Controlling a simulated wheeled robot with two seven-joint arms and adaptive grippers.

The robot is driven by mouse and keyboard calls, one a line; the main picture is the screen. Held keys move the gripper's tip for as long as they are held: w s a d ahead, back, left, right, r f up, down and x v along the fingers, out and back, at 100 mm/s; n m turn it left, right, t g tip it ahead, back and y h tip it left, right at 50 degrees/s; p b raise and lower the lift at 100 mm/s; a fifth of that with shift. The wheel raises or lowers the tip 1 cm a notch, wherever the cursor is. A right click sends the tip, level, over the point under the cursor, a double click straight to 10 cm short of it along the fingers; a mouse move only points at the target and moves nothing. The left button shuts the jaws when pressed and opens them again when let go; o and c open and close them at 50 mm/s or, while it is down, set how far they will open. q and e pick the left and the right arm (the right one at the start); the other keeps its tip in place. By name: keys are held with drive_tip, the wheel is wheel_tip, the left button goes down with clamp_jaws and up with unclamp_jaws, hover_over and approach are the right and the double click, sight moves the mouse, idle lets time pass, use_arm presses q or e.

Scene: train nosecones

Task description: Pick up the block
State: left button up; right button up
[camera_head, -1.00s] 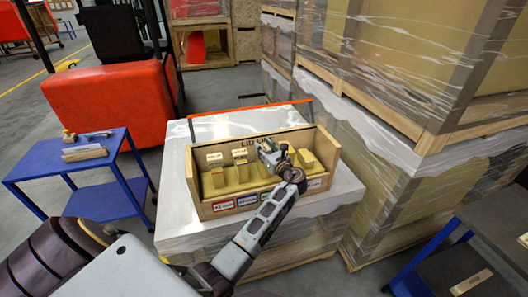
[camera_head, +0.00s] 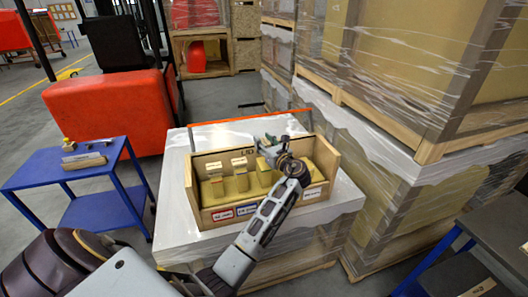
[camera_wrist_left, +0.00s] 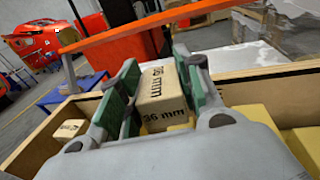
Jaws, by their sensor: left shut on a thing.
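My left gripper (camera_head: 270,147) is over the right half of an open wooden box (camera_head: 215,215). In the left wrist view, its green-padded fingers (camera_wrist_left: 156,95) are shut on a pale wooden block (camera_wrist_left: 163,92) marked "36 mm", between the two pads. The block's lower end is partly hidden, so I cannot tell how far it stands clear of the yellow insert (camera_wrist_left: 255,118). In the head view the gripper and arm hide the held block. My right gripper is not in view.
Other labelled blocks (camera_head: 239,161) stand in the box's left half. The box sits on a white wrapped pallet (camera_head: 172,205). An orange bar (camera_head: 236,118) runs behind it. A blue cart (camera_head: 70,165) stands left; tall wrapped crates (camera_head: 400,80) rise on the right.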

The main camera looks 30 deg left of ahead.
sight(266, 141)
use_arm(q)
drive_tip(key=shift+r, duration=1.45)
drive_tip(key=shift+w+d+r+m+t, duration=0.2)
drive_tip(key=shift+w+d+m+t, duration=0.1)
drive_tip(key=shift+w+t, duration=0.1)
drive_tip(key=w+d+r+m+t+h, duration=0.4)
drive_tip(key=d+r+m+t+h, duration=0.45)
drive_tip(key=d+r+h, duration=0.35)
drive_tip(key=s+d+f+m+h, duration=0.1)
drive_tip(key=s+d+f, duration=0.1)
drive_tip(key=s+f, duration=0.3)
drive_tip(key=s+d+f+m+h, duration=0.1)
drive_tip(key=s+f, duration=0.5)
drive_tip(key=f, duration=0.6)
drive_tip(key=s+d+f+m+h, duration=0.1)
drive_tip(key=s+d+f, duration=0.2)
drive_tip(key=f, duration=0.6)
drive_tip(key=shift+s+d+f, duration=0.3)
drive_tip(key=shift+s+d, duration=0.05)
drive_tip(key=shift+s, duration=0.8)
drive_tip(key=shift+a+r, duration=0.15)
drive_tip(key=shift+r, duration=0.3)
idle(0.3)
